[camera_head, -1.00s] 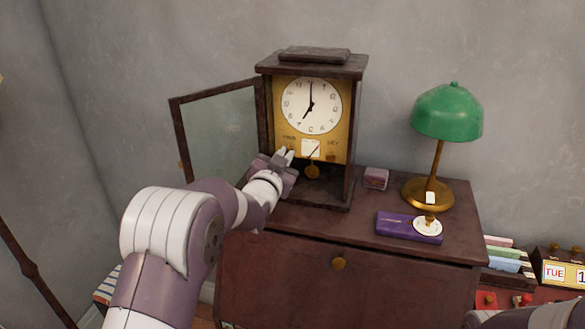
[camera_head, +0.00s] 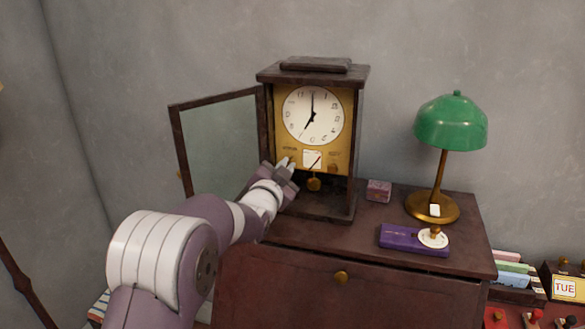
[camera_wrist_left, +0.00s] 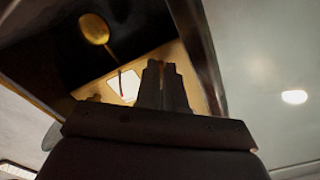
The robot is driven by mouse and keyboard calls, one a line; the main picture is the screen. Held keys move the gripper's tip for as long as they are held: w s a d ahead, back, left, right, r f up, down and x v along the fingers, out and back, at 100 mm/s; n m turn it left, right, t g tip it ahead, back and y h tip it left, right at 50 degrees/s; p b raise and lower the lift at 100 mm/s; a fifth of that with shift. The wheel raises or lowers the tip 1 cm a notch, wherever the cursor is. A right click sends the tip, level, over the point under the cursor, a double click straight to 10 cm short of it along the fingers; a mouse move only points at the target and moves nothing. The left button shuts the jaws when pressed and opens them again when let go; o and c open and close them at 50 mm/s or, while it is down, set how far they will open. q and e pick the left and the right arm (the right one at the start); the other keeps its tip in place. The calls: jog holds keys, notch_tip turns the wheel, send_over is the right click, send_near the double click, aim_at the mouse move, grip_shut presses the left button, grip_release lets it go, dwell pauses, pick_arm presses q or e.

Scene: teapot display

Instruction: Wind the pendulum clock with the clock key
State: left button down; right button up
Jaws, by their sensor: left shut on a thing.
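The pendulum clock (camera_head: 264,140) stands upright on the cabinet with its glass door (camera_head: 217,140) swung open to the left. Its white dial (camera_head: 312,115) sits above a small white gauge (camera_head: 312,159) with a slanted needle. The brass pendulum bob (camera_head: 314,184) hangs below. My left gripper (camera_head: 284,164) is at the lower left of the gold face, left of the gauge. In the left wrist view its fingers (camera_wrist_left: 165,85) are close together against the gold plate. The clock key is hidden between them. My right gripper is out of view.
The open door stands close to the left of my left gripper. A green lamp (camera_head: 450,123), a purple case (camera_head: 400,240), a white disc (camera_head: 432,238) and a small pink box (camera_head: 379,191) are on the cabinet top (camera_head: 350,234), right of the clock.

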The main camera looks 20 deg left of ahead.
pick_arm(q)
jog(key=c, duration=1.3)
grip_release()
jog(key=shift+d+r, duration=0.2)
jog(key=shift+r, duration=0.1)
jog(key=shift+d+f, duration=0.1)
jog(key=s+b, duration=0.2)
jog(key=s, duration=1)
jog(key=shift+s, duration=0.4)
